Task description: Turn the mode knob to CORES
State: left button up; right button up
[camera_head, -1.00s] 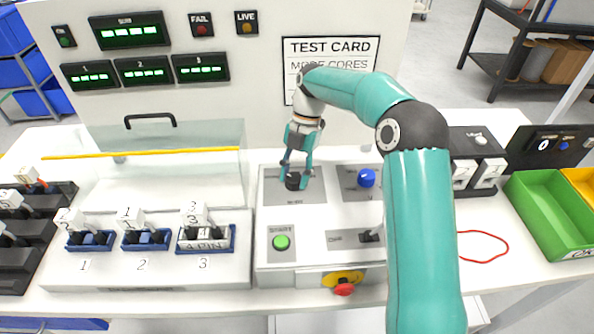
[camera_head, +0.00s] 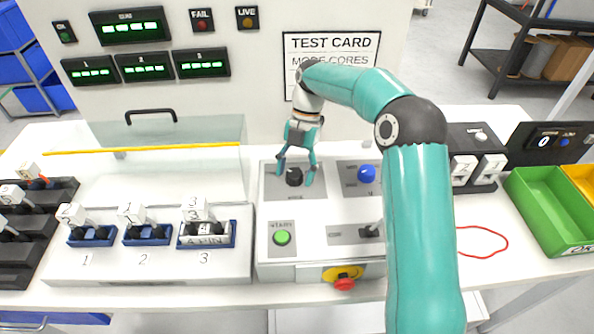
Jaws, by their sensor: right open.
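The black mode knob (camera_head: 294,177) sits on a grey plate at the back left of the control panel (camera_head: 320,210). My right gripper (camera_head: 295,180) reaches down from above with its fingers spread on either side of the knob. It is open, and I see a gap between the fingers and the knob. The knob's pointer and labels are too small to read. The test card (camera_head: 331,50) on the upright panel behind reads "MODE CORES", partly covered by my arm. The top display (camera_head: 130,26) is lit green, its small text hard to read. My left gripper is not in view.
Near the gripper are a blue knob (camera_head: 367,174), a green START button (camera_head: 282,238), a black toggle (camera_head: 371,231) and a red stop button (camera_head: 344,284). A clear hinged cover (camera_head: 170,165) and several connectors stand left. A green bin (camera_head: 550,215) is right.

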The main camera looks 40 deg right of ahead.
jog(key=shift+v, duration=3.65)
